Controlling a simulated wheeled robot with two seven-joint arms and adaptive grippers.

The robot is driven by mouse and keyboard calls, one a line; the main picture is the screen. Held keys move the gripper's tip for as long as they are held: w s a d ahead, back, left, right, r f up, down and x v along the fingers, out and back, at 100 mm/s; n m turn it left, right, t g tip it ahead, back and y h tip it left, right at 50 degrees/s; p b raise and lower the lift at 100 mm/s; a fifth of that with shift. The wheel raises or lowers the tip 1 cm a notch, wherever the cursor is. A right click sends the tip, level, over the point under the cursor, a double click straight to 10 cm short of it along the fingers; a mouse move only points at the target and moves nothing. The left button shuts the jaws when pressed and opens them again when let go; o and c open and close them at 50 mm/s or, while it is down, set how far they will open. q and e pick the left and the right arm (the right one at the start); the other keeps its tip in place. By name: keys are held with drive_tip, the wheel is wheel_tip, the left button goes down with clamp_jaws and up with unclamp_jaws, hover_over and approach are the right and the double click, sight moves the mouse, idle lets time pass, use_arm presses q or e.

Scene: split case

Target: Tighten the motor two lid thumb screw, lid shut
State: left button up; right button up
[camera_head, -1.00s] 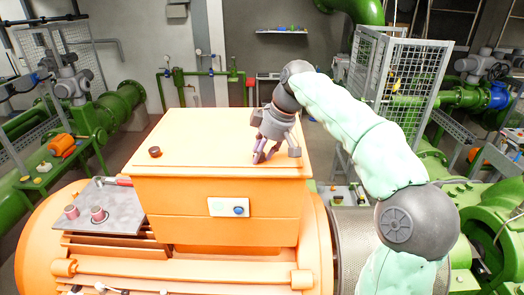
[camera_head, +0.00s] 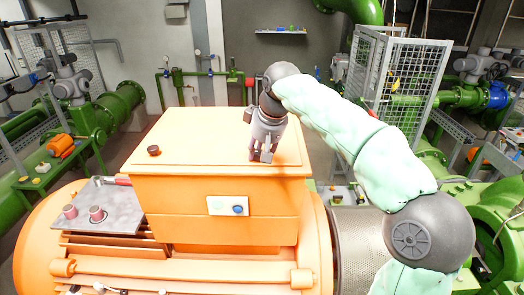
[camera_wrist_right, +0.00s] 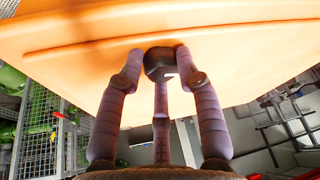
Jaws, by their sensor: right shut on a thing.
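The orange motor terminal box (camera_head: 220,205) fills the middle of the head view, and its lid (camera_head: 200,140) lies flat and shut on top. One dark thumb screw (camera_head: 154,151) stands at the lid's left side. My right gripper (camera_head: 262,158) points down at the lid's right side. In the right wrist view my right gripper (camera_wrist_right: 160,75) has its fingers closed around a second dark thumb screw (camera_wrist_right: 158,62), against the orange lid (camera_wrist_right: 220,50). In the head view the fingers hide this screw. My left gripper is in neither view.
A grey plate (camera_head: 115,212) left of the box holds two reddish cylinders (camera_head: 96,214) and a red-handled tool (camera_head: 121,182). A label plate with a blue button (camera_head: 228,206) is on the box front. A mesh cage (camera_head: 395,85) stands behind on the right.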

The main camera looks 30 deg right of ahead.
drive_tip(key=m, duration=0.2)
drive_tip(key=r+m+h, duration=0.1)
drive_tip(key=shift+w+a+m, duration=0.1)
drive_tip(key=shift+a+m, duration=0.05)
drive_tip(key=shift+m, duration=0.25)
drive_tip(key=m+h, duration=0.1)
drive_tip(key=m, duration=0.2)
drive_tip(key=shift+m+g+h+p, duration=0.3)
drive_tip(key=shift+p, duration=0.05)
drive_tip(key=m, duration=0.2)
drive_tip(key=m+g+h, duration=0.1)
drive_tip(key=m, duration=0.1)
drive_tip(key=shift+w+a+m, duration=0.15)
drive_tip(key=shift+m, duration=0.15)
drive_tip(key=shift+m+g+h, duration=0.4)
drive_tip(key=shift+m+g, duration=0.3)
drive_tip(key=shift+m, duration=0.9)
drive_tip(key=o, duration=1.1)
drive_tip(key=shift+w+f, duration=0.15)
drive_tip(key=shift+f, duration=0.05)
drive_tip(key=shift+f, duration=0.1)
